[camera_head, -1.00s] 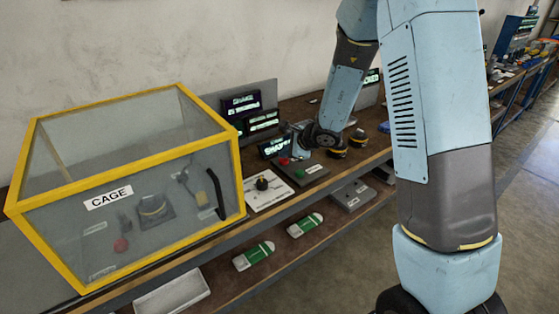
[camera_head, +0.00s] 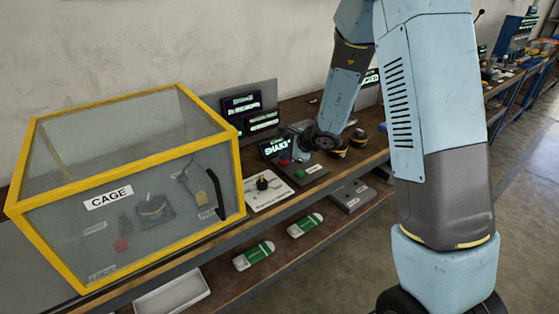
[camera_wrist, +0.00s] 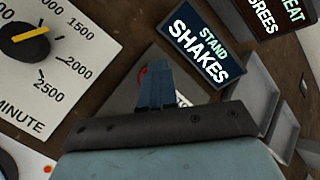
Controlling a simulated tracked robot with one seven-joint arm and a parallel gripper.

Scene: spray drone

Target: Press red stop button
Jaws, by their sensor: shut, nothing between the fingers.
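The red button (camera_head: 284,161) is on a dark grey control box (camera_head: 316,168) on the bench, beside a green button (camera_head: 300,173). My gripper (camera_head: 293,150) is close to the red button in the head view; I cannot tell whether it touches. In the wrist view, my gripper's fingers (camera_wrist: 155,85) are together with nothing between them. A sliver of the red button (camera_wrist: 142,73) shows just beyond them, mostly hidden. Another red knob (camera_head: 121,245) sits inside the cage.
A yellow-framed clear cage (camera_head: 110,190) stands left of the box. A white dial panel (camera_head: 270,193) lies between them. A small screen reading "STAND SHAKES" (camera_wrist: 200,45) stands behind the box.

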